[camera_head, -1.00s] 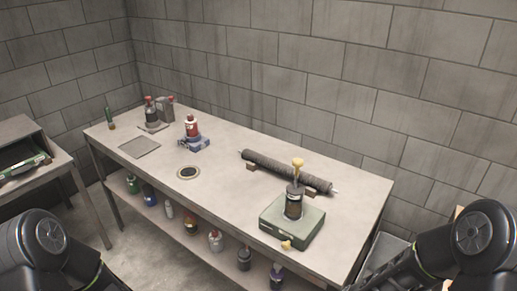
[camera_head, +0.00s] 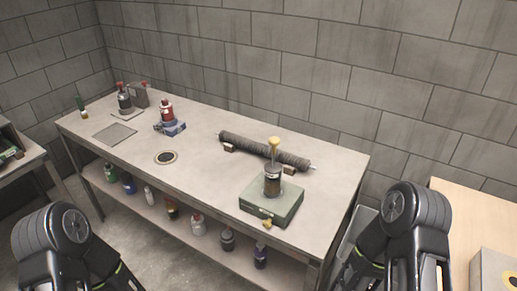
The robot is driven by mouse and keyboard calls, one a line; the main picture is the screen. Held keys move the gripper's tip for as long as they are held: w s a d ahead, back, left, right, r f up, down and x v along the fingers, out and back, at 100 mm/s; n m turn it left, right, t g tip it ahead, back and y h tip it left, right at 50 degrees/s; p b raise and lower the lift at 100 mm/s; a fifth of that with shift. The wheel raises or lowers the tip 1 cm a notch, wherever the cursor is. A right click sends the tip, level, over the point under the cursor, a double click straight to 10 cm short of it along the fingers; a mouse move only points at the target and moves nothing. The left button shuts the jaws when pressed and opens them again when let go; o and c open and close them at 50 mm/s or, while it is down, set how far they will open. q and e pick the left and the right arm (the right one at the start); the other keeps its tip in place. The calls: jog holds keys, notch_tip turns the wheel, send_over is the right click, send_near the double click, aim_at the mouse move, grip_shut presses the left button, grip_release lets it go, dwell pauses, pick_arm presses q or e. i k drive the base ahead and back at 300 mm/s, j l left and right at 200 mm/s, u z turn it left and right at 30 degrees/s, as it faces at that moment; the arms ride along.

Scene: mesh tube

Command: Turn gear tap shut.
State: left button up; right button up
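A green box-shaped unit (camera_head: 271,203) stands on the front right part of the grey workbench. A dark cylinder (camera_head: 272,183) stands upright on it, with a yellow knob (camera_head: 274,142) on a stem above. A small yellow piece (camera_head: 267,224) sits low at the unit's front; it may be a tap handle, but its setting is too small to read. I cannot tell which yellow part is the gear tap. My left and right arm links show at the lower corners, apart from the unit. Neither gripper's fingers are in view.
A dark mesh-wrapped tube (camera_head: 265,151) lies on blocks behind the unit. A red bottle (camera_head: 166,112), a round disc (camera_head: 166,157) and a flat plate (camera_head: 115,134) are further left. Several bottles stand on the lower shelf (camera_head: 180,208). A wooden table (camera_head: 460,210) is at right.

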aim_at(267, 224)
jog(key=j+z, duration=0.1)
jog(key=z, duration=0.35)
jog(key=i+j+z, duration=0.1)
jog(key=z, duration=0.35)
jog(key=j+z, duration=0.15)
jog(key=z, duration=0.35)
jog(key=j+z, duration=0.15)
jog(key=z, duration=0.3)
jog(key=j+z, duration=0.2)
jog(key=j, duration=0.25)
jog(key=k+j+z, duration=0.2)
jog(key=j, duration=0.25)
jog(key=k+j+z, duration=0.15)
jog(key=j, duration=0.25)
jog(key=k+j+z, duration=0.2)
jog(key=j, duration=0.25)
jog(key=j+z, duration=0.2)
jog(key=j, duration=0.2)
jog(key=k+j+z, duration=0.2)
jog(key=k+j, duration=0.2)
jog(key=j, duration=0.15)
jog(key=k+j, duration=0.35)
jog(key=j, duration=0.3)
